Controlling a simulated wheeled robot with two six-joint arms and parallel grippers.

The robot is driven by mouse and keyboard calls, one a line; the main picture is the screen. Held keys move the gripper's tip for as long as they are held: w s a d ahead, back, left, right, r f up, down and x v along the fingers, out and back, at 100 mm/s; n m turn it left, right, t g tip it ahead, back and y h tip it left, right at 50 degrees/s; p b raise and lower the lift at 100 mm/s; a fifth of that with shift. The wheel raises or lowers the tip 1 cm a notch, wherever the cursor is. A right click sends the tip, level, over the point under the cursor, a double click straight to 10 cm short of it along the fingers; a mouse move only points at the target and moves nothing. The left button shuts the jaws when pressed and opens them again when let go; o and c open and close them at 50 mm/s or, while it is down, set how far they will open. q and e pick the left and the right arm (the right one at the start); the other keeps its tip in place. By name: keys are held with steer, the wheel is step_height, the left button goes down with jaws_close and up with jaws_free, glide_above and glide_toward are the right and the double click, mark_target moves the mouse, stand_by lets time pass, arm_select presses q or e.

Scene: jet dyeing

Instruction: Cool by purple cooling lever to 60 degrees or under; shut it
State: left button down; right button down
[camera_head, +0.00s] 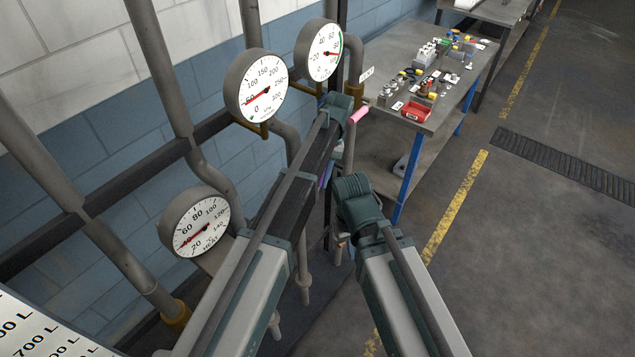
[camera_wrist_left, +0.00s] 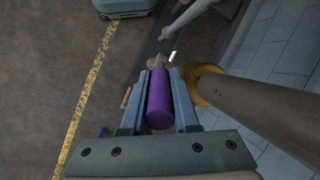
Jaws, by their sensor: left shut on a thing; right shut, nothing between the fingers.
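The purple cooling lever (camera_wrist_left: 160,100) fills the gap between the fingers of my left gripper (camera_wrist_left: 158,78) in the left wrist view. The left gripper is shut on its purple grip. In the head view my left arm hides most of the lever; only a purple sliver (camera_head: 326,172) shows. A round gauge marked HEAT (camera_head: 201,222) has its red needle pointing lower left, near 40 by the look of it. My right gripper (camera_head: 342,240) is shut and empty, low beside the pipes, partly hidden by its own wrist.
Two more gauges, one marked kPa (camera_head: 257,87) and one with a green band (camera_head: 318,50), stand on pipes by the wall. A pink handle (camera_head: 360,114) is beyond my left wrist. A workbench (camera_head: 412,45) with small items and a red tray (camera_head: 416,111) stands behind; floor at right is clear.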

arm_select(q)
steer(key=c, duration=0.7)
jaws_free()
steer(key=shift+r, duration=0.1)
steer(key=p+v, duration=0.7)
steer(key=shift+w+d+r, duration=0.1)
steer(key=shift+w+r, duration=0.05)
steer(key=shift+r, duration=0.05)
steer(key=shift+f, duration=0.1)
